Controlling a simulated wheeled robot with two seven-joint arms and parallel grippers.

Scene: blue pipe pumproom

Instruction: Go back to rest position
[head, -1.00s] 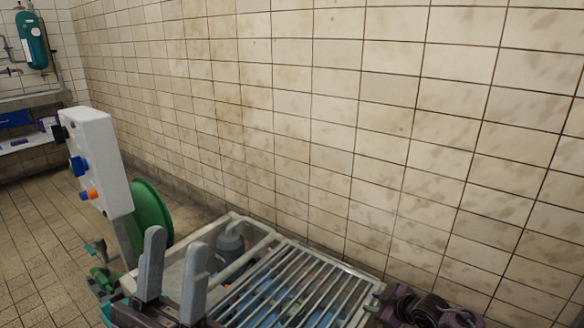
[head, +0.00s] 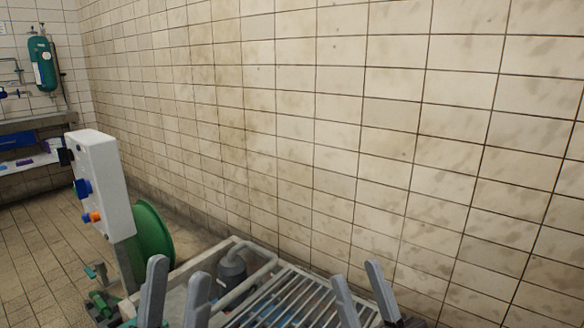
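My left gripper (head: 179,267) shows at the bottom left of the head view. Its two grey fingers point up with a clear gap between them, and nothing is held. My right gripper (head: 356,271) shows at the bottom, right of centre. Its two grey fingers also point up, spread apart and empty. Both grippers appear in front of the basin with the metal grate (head: 278,303). The lower parts of both grippers are cut off by the picture's bottom edge.
A white control box (head: 104,185) with blue and orange knobs stands at left, beside a green disc (head: 152,236). A grey pump-like part (head: 232,272) sits in the basin. A tiled wall (head: 330,130) fills the back. A green cylinder (head: 43,65) hangs far left; floor is open there.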

